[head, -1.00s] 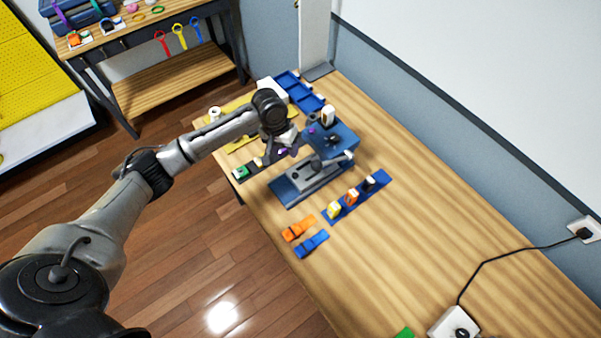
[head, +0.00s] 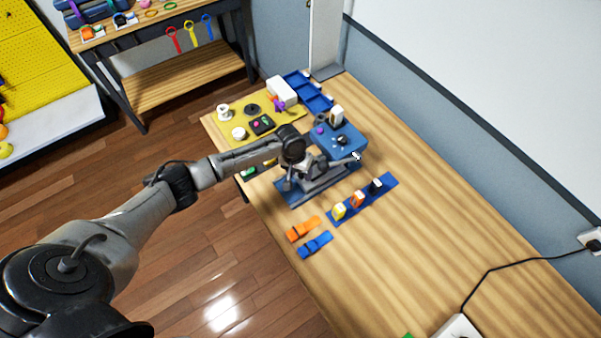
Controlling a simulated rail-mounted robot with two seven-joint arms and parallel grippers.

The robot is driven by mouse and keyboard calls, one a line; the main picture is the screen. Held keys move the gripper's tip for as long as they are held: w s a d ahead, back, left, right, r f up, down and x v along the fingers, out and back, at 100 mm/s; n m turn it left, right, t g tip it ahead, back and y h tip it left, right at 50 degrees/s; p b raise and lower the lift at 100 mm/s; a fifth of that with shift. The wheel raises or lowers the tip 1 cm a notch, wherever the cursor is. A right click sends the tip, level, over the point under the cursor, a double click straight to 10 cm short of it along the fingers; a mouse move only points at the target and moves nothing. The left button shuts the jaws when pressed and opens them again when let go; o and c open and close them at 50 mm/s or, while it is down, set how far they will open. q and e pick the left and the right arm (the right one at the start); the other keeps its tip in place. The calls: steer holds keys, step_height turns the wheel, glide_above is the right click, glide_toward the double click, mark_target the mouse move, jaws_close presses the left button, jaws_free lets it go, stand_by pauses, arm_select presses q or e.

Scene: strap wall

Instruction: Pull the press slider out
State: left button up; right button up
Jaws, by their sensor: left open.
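The press has a blue body (head: 349,143) with a grey lever (head: 343,162) at its front. A grey slider (head: 322,184) lies on the low blue base in front of the body. My left gripper (head: 298,181) is open and hangs over the near left part of the slider, hiding much of it. I cannot tell whether the fingers touch it. My right gripper is not in view.
A blue strip (head: 376,199) with several small coloured pieces lies right of the press. Orange (head: 303,229) and blue (head: 315,245) straps lie nearer. A yellow mat (head: 222,131) with parts is behind left. The table's right side is mostly clear.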

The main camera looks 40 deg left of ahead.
arm_select(q)
steer(key=shift+d+f, duration=0.1)
steer(key=shift+f, duration=0.25)
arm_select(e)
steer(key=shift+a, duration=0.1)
arm_select(q)
steer(key=shift+c, duration=0.5)
jaws_close()
